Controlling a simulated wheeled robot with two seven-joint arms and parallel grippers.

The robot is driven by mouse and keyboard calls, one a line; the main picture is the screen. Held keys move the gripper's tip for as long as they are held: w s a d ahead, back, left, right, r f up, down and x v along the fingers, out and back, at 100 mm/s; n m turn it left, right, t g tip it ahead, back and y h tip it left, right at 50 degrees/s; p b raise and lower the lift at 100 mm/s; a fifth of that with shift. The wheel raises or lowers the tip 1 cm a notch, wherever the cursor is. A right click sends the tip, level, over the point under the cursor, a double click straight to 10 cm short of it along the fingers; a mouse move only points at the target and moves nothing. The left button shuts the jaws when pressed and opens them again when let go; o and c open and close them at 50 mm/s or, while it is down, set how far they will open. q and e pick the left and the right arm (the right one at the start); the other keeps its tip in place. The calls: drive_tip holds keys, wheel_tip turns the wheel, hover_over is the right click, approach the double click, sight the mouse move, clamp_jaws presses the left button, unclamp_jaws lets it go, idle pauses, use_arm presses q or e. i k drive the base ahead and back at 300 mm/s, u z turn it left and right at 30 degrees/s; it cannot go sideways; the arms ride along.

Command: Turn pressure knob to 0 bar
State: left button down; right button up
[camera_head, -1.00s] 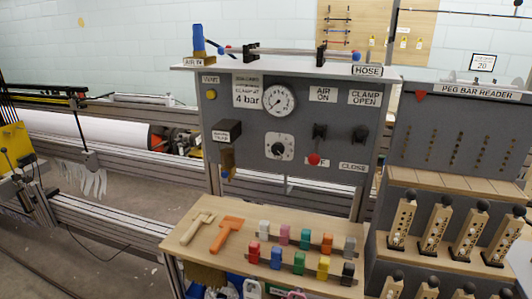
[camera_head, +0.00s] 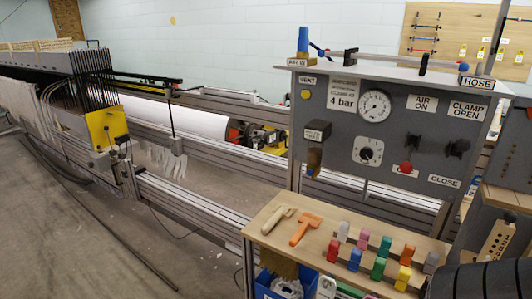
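The pressure knob (camera_head: 368,152) is a dark round knob on a white square plate in the middle of the grey control panel (camera_head: 330,185). The knob's exact setting and the gauge needle are too small to read. Neither gripper can be made out. A dark ribbed shape at the bottom right corner may be part of my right arm, but no fingertips show.
A wooden shelf (camera_head: 268,214) below the panel holds two hand tools and several coloured blocks. Metal rails (camera_head: 200,200) and a loom-like frame fill the left.

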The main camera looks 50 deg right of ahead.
sight(367, 154)
drive_tip(key=u, duration=0.45)
drive_tip(key=i, duration=1.5)
drive_tip(key=z, duration=2.75)
